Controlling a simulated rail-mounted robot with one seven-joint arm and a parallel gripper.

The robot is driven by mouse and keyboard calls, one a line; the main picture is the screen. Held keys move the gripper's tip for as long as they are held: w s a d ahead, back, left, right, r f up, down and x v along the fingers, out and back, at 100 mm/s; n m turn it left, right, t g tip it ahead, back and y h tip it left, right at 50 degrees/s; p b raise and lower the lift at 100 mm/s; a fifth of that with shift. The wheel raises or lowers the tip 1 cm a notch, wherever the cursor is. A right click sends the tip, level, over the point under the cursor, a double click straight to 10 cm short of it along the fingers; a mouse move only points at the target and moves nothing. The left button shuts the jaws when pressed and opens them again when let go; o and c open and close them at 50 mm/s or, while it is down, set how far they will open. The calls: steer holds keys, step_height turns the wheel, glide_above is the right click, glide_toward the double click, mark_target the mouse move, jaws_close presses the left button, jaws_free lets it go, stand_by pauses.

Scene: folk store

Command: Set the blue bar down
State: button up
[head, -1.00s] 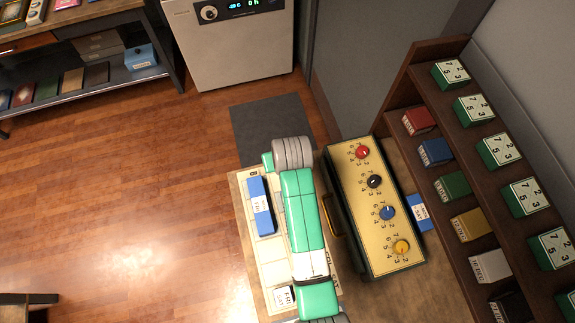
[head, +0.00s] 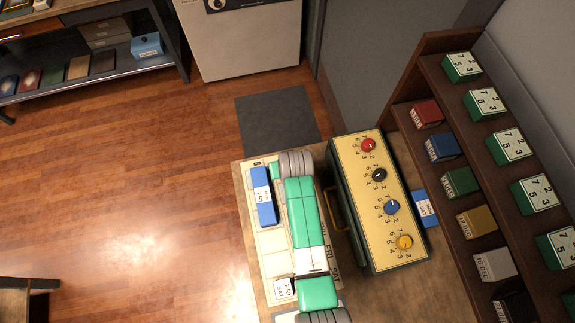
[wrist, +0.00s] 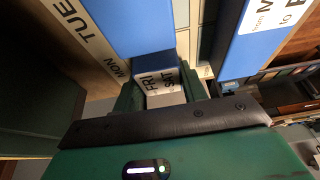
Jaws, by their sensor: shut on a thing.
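In the wrist view my gripper (wrist: 163,92) is shut on a blue bar (wrist: 154,64) with a white label reading FRI and SAT. In the head view my green and grey arm hides my gripper and most of what lies under it. A white FRI SAT label (head: 283,289) shows left of the arm there; whether it belongs to the held bar is unclear. The cream day board (head: 272,243) lies under the arm, and its MON and TUE lettering shows in the wrist view (wrist: 85,38). Whether the held bar touches the board cannot be told.
Another blue bar (head: 263,196) lies on the board's upper left. A yellow-faced knob box (head: 384,195) stands right of the arm, with a blue block (head: 424,208) at its right side. A shelf (head: 433,88) of coloured boxes stands farther right. Some board cells show bare.

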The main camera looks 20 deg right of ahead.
steer(key=shift+f, duration=0.2)
steer(key=o, duration=1)
steer(key=shift+c, duration=0.2)
steer(key=p+v, duration=0.2)
steer(key=v, duration=1)
steer(key=shift+r, duration=0.25)
steer(key=shift+w, duration=0.1)
